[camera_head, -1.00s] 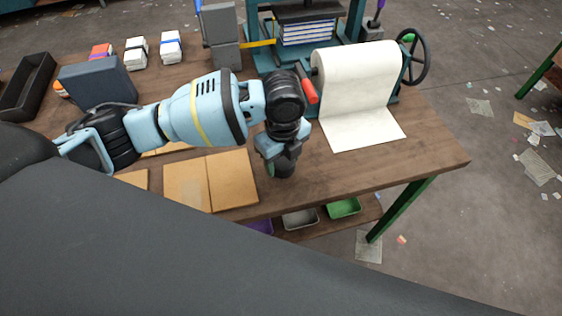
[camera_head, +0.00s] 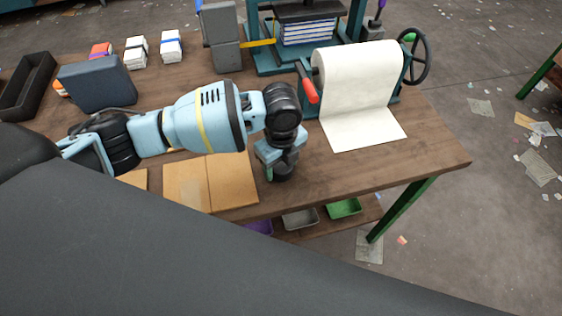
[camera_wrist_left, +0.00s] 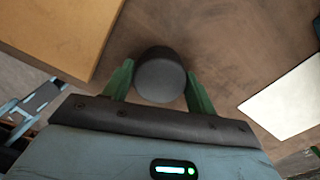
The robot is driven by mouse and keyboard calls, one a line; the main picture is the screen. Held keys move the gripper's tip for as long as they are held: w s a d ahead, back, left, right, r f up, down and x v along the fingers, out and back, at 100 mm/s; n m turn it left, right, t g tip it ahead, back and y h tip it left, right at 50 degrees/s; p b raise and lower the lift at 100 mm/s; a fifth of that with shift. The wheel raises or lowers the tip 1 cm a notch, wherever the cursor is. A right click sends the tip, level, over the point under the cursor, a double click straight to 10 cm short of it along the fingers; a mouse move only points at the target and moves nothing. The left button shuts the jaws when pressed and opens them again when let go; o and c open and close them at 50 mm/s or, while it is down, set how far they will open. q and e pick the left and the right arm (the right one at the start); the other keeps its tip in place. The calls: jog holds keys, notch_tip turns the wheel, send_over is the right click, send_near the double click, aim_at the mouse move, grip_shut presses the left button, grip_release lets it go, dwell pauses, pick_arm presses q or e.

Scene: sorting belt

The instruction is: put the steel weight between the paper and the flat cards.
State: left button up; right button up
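The steel weight (camera_head: 279,174) is a short dark cylinder. It also shows in the left wrist view (camera_wrist_left: 160,80). My left gripper (camera_head: 277,162) points down with its green fingers (camera_wrist_left: 160,88) on either side of the weight, shut on it. The weight is over the table between the flat tan cards (camera_head: 232,182) on the left and the white paper (camera_head: 362,130) on the right; I cannot tell whether it touches the wood. The paper comes off a roll. My right gripper is not in view.
A press (camera_head: 309,34) stands behind, with a handwheel (camera_head: 427,58) at the paper's right. A red-handled lever (camera_head: 309,92) is near the gripper. A grey block (camera_head: 96,84), small packs (camera_head: 171,46) and a black tray (camera_head: 28,84) are at the left. The table's front right (camera_head: 425,155) is clear.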

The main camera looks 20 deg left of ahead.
aim_at(281, 165)
pick_arm(q)
jog(key=o, duration=0.3)
notch_tip(281, 165, up, 12)
jog(key=shift+r+p, duration=0.2)
jog(key=shift+p, duration=0.45)
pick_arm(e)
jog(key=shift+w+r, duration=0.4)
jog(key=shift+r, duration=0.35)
